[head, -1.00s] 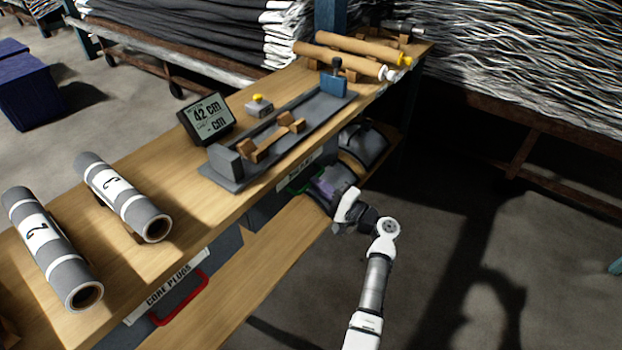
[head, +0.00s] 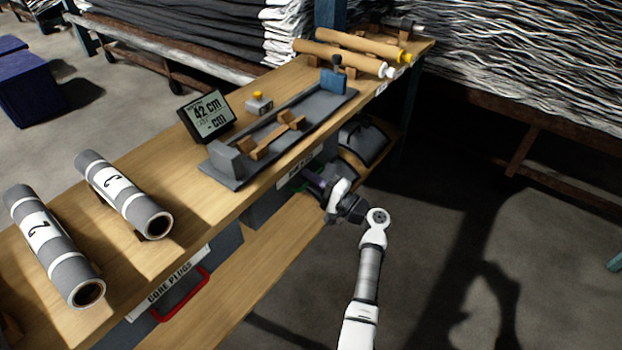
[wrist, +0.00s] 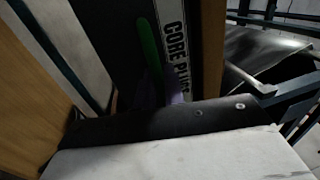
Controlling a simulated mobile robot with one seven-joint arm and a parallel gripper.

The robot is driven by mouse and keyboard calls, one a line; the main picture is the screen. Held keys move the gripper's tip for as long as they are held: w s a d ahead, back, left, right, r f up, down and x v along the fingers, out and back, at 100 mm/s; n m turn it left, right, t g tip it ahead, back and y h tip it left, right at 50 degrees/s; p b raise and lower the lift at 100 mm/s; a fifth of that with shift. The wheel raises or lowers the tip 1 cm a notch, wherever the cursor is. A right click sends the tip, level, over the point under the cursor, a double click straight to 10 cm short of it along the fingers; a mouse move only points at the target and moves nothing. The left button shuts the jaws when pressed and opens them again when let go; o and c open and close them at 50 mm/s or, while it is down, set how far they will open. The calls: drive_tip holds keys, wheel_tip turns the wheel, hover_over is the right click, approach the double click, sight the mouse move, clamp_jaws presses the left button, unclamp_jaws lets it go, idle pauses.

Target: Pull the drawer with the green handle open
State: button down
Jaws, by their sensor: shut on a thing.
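The drawer with the green handle is under the bench, its white label (head: 301,169) just below the bench edge. Its green handle (head: 298,186) is mostly hidden by my gripper (head: 314,184) in the head view. In the wrist view, the green handle (wrist: 149,45) runs beside the label reading "CORE PLU…" (wrist: 174,40), and a purple finger (wrist: 174,85) reaches the handle's near end. My gripper is shut on the handle; the exact contact is dark and partly hidden by the gripper body. The drawer looks closed.
Another drawer with a red handle (head: 183,296) sits at lower left, labelled CORE PLUGS. A lower wooden shelf (head: 255,270) runs beneath, with dark rounded objects (head: 363,143) to the right. Grey rolls (head: 122,193) lie on the bench top. The floor at right is open.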

drive_tip(key=r+b+v, duration=0.1)
drive_tip(key=r+v, duration=0.2)
drive_tip(key=v, duration=1.4)
drive_tip(key=shift+s+d, duration=0.35)
drive_tip(key=shift+r, duration=0.1)
drive_tip(key=c, duration=1.9)
unclamp_jaws()
drive_tip(key=b+v, duration=0.2)
drive_tip(key=v, duration=1.1)
drive_tip(key=shift+s+d+b, duration=0.2)
drive_tip(key=shift+d+b, duration=0.1)
drive_tip(key=shift+b, duration=0.1)
